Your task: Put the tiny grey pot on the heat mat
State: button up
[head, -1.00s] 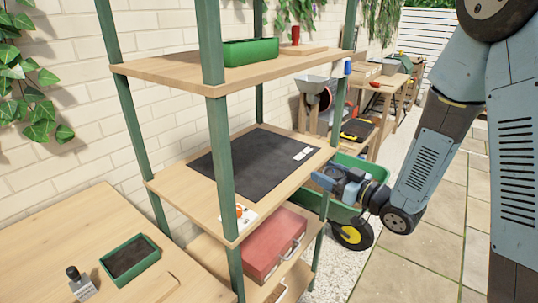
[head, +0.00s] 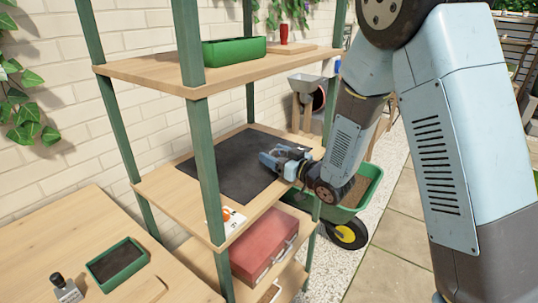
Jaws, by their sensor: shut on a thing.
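The heat mat (head: 225,168) is a flat black sheet on the wooden middle shelf of the green-posted rack. My gripper (head: 267,160) reaches in from the right, low over the right part of the mat. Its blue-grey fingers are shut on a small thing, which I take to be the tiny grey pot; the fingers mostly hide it. I cannot tell whether it touches the mat. The mat's white label is hidden behind my gripper.
The upper shelf (head: 150,70) overhangs the mat, and a green post (head: 203,150) stands in front. A red toolbox (head: 262,243) is below, and a green wheelbarrow (head: 362,190) to the right. The mat's left part is clear.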

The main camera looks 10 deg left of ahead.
jog(key=shift+w+a+f, duration=0.3)
jog(key=shift+w+a, duration=0.2)
jog(key=shift+w, duration=0.25)
jog(key=shift+d, duration=0.15)
jog(key=shift+s+a, duration=0.2)
jog(key=shift+a, duration=0.05)
jog(key=o, duration=1.1)
jog(key=shift+s, duration=0.1)
